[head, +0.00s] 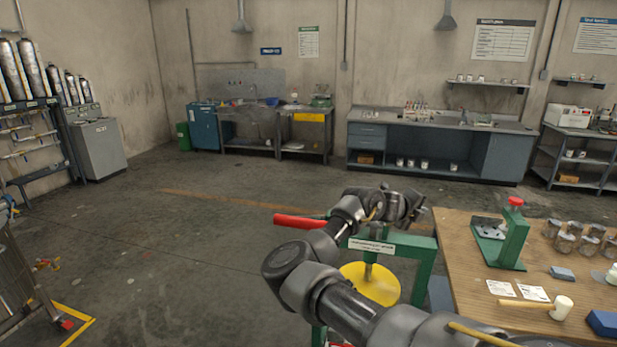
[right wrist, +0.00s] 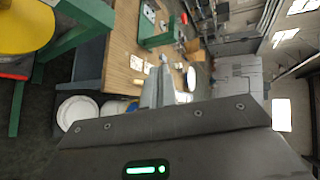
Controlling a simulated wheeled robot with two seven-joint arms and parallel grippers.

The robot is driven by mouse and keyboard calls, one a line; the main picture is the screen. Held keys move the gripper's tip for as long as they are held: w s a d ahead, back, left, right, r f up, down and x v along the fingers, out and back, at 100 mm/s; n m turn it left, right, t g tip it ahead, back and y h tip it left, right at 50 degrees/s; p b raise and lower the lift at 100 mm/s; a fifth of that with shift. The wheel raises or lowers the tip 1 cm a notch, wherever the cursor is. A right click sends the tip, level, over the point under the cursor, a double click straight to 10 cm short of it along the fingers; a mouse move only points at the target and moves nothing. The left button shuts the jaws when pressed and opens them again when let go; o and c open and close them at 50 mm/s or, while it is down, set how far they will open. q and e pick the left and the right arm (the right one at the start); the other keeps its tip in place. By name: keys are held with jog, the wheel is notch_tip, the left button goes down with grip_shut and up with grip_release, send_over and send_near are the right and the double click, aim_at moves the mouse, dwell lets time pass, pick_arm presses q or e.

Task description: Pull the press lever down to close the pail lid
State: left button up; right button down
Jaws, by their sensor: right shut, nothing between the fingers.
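The press has a green frame (head: 425,268) with a labelled crossbar, and a round yellow plate (head: 372,284) hangs below it. The press lever's red handle (head: 298,221) points left, nearly level; its inner end is hidden behind my right arm. My right gripper (head: 412,208) is above the crossbar, to the right of the red handle and apart from it. In the right wrist view its fingers (right wrist: 161,88) are shut and empty, pointing toward the table. The yellow plate also shows there (right wrist: 25,25). I cannot make out the pail and lid under the plate. My left gripper is out of view.
A wooden table (head: 470,262) stands right of the press, with a green red-topped device (head: 513,240), several metal cans (head: 566,242), a mallet (head: 560,307) and cards. White round containers (right wrist: 78,112) stand low beside the table. The floor left of the press is open.

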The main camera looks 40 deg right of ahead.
jog(key=w+a+f+m+y, duration=0.1)
jog(key=w+a+m+y, duration=0.35)
jog(key=a, duration=0.25)
notch_tip(320, 180, up, 13)
jog(key=n+t+y+p, duration=0.1)
jog(key=n+t+y, duration=0.15)
jog(key=y, duration=0.55)
send_over(308, 220)
jog(key=shift+w+d+f+m+t, duration=0.1)
jog(key=shift+w+f+m+t, duration=0.05)
jog(key=shift+f+m+t, duration=0.25)
notch_tip(308, 220, down, 8)
jog(key=b, duration=0.8)
jog(key=shift+f, duration=0.15)
